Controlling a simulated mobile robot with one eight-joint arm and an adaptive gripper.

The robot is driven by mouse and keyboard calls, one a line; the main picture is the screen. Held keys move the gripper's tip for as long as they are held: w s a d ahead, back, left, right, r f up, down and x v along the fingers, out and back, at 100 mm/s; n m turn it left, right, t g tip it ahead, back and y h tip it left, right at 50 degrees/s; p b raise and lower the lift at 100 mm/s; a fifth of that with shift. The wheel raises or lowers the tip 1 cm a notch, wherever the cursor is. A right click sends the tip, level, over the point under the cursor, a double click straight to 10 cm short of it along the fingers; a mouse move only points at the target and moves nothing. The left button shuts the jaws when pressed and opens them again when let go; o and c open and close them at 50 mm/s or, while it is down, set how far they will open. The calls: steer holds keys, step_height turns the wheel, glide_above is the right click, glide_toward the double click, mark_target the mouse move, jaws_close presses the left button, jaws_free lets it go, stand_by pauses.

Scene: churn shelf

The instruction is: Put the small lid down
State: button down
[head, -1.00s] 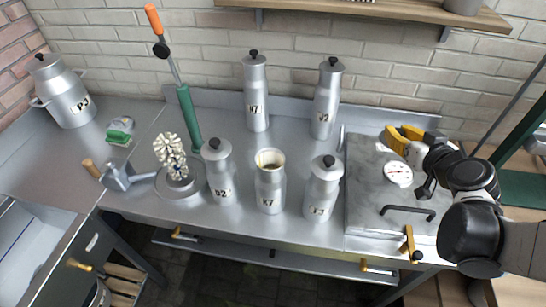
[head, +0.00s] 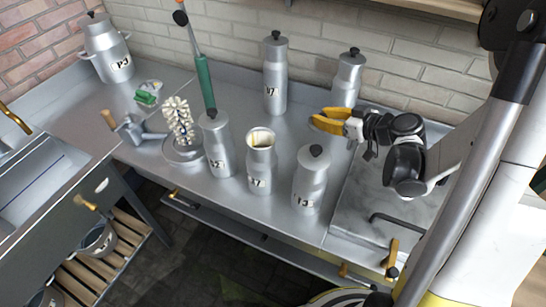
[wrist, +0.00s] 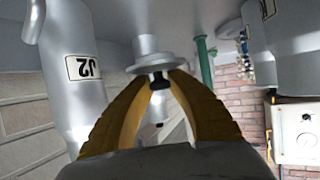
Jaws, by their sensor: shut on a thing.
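The small lid (wrist: 148,64) is a grey metal disc with a short plug and a black knob. My gripper (wrist: 158,84) is shut on the knob, with yellow fingers on either side. The wrist view is upside down, so the plug points towards the counter. In the head view my gripper (head: 318,120) is above the counter, between the back and front cans, and the lid cannot be made out there. An open can (head: 260,158) without a lid stands in the middle of the front row.
Lidded cans stand close by: a back-right can (head: 347,82), a back-left can (head: 275,75), a front-right can (head: 310,182) and a front-left can (head: 217,150). A brush (head: 180,122) stands left. Bare counter (head: 240,100) shows between the rows.

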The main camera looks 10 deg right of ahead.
steer(key=b, duration=0.4)
glide_above(296, 132)
step_height(296, 132, down, 8)
steer(key=shift+r, duration=0.25)
steer(key=shift+w+a+f, duration=0.1)
steer(key=shift+w+f, duration=0.05)
steer(key=shift+f+b, duration=1.1)
steer(key=shift+f, duration=0.7)
steer(key=shift+f, duration=0.1)
steer(key=shift+f, duration=0.15)
steer(key=c, duration=1.3)
jaws_free()
steer(key=shift+r, duration=0.2)
